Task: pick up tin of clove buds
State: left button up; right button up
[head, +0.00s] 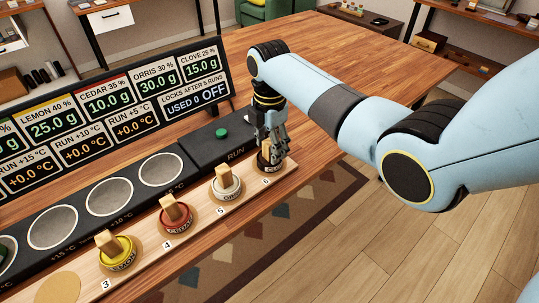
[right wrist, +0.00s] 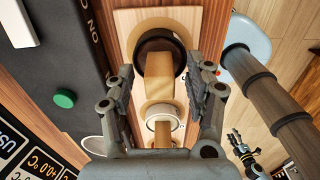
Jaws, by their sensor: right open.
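The tin of clove buds is the dark round tin (head: 265,163) with an upright wooden block handle, at spot 6 on the right end of the wooden board. In the right wrist view the dark tin (right wrist: 141,45) and its handle (right wrist: 158,74) lie ahead between the fingers. My right gripper (head: 271,138) is open, pointing down over this tin, and partly hides it. In the right wrist view its fingers (right wrist: 165,80) stand on either side of the handle, with gaps showing. A small dark gripper, apparently my left one (right wrist: 243,146), shows far off at the lower right; its jaws are unclear.
White orris (head: 226,187), red cedar (head: 176,216) and yellow lemon (head: 114,253) tins stand leftward on the board (head: 200,224). Behind are a dark strip with round wells (head: 161,169), a green button (head: 221,133) and a display (head: 110,105). Open tabletop (head: 330,60) lies behind.

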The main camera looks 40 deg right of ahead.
grip_shut()
dwell(0.3)
jog(key=shift+r, duration=0.1)
